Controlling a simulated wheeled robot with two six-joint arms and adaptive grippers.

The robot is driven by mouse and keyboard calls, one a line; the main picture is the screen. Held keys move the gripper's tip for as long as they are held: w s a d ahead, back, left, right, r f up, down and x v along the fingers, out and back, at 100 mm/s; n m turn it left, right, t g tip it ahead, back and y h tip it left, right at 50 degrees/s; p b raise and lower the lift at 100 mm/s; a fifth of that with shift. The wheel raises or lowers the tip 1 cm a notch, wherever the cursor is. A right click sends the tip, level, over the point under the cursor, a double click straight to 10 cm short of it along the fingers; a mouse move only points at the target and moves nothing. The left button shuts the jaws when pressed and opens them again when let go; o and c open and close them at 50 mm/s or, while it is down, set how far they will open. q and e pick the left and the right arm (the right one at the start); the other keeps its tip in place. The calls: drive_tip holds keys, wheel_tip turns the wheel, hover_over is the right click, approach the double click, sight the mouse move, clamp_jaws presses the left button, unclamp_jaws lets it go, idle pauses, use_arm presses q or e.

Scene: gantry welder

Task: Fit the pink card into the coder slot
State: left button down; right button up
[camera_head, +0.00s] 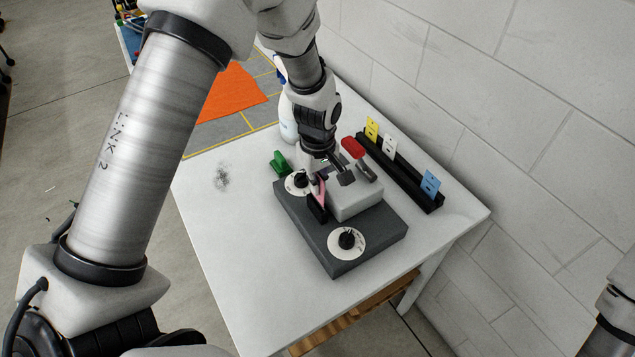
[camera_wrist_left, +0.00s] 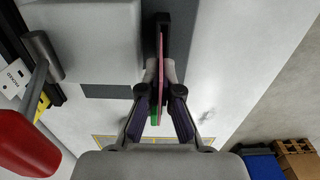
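The coder (camera_head: 363,238) is a dark grey box with a light grey housing, two dials and a red-handled lever (camera_head: 352,147). Its slot is a narrow black holder (camera_head: 317,209) on the near side of the housing; it also shows in the left wrist view (camera_wrist_left: 163,22). The pink card (camera_head: 321,189) stands on edge at this holder, and in the left wrist view the card (camera_wrist_left: 159,62) lines up with it. How deep it sits is hidden. My left gripper (camera_wrist_left: 159,88) has its fingers closed around the card. My right gripper is out of view.
A black rack (camera_head: 405,177) with yellow, white and blue cards stands by the wall. A green object (camera_head: 281,161) and a white bottle (camera_head: 288,122) stand behind the coder.

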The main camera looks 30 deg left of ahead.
sight(317, 198)
use_arm(q)
drive_tip(key=shift+s+r, duration=0.15)
drive_tip(key=shift+s, duration=0.2)
drive_tip(key=shift+w, duration=0.15)
drive_tip(key=shift+f, duration=0.5)
drive_tip(key=shift+f, duration=0.35)
drive_tip(key=shift+f+b, duration=1.05)
drive_tip(key=shift+f, duration=0.55)
drive_tip(key=shift+f, duration=0.1)
